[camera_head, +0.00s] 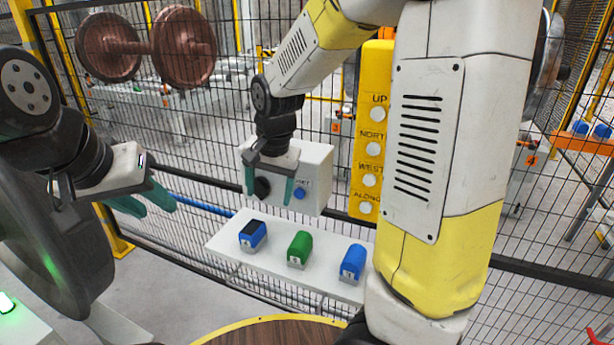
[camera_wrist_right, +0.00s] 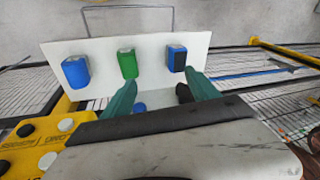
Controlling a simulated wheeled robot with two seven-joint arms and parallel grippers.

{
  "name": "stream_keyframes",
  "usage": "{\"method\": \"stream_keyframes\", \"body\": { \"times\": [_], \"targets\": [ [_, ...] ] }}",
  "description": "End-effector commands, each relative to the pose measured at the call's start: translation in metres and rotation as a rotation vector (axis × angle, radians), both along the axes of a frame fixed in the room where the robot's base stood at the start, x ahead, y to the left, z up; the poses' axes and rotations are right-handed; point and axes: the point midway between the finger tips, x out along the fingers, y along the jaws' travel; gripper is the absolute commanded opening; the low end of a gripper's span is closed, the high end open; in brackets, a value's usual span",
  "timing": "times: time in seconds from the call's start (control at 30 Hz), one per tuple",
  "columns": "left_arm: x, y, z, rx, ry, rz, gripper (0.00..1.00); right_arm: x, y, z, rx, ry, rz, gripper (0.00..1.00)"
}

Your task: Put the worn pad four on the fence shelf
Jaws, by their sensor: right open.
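A white shelf (camera_head: 325,266) on the mesh fence holds three pads in a row. They are a blue pad with a dark top (camera_head: 253,235), a green pad (camera_head: 299,249) and a plain blue pad (camera_head: 352,263). Each has a small label whose marking I cannot read, so I cannot tell which, if any, is pad four. My right gripper (camera_head: 269,192) is open and empty, above and behind the shelf's left part, in front of the white control box. The right wrist view shows its fingers (camera_wrist_right: 162,88) apart. My left gripper (camera_head: 155,208) is open and empty at the left, off the shelf.
A white control box (camera_head: 314,174) with a blue button and black knob is behind my right gripper. A yellow button panel (camera_head: 373,140) stands beside it. Behind the fence is a rusty wheelset (camera_head: 183,47). A round brown wooden top (camera_head: 275,334) is at the bottom.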

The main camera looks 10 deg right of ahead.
Motion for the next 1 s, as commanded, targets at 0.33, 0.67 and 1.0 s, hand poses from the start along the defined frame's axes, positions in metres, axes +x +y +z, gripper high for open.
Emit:
{"method": "stream_keyframes", "body": {
  "times": [0.33, 0.67, 1.0],
  "targets": [
    [0.000, 0.000, 0.000, 0.000, 0.000, 0.000, 0.36, -0.103, -0.070, 0.090, 0.042, -0.237, 0.284, 0.69],
    [0.000, 0.000, 0.000, 0.000, 0.000, 0.000, 0.36, -0.157, -0.088, 0.107, -0.081, -0.362, 0.429, 0.69],
    [0.000, 0.000, 0.000, 0.000, 0.000, 0.000, 0.36, -0.158, -0.088, 0.107, -0.085, -0.366, 0.437, 0.69]
  ]
}}
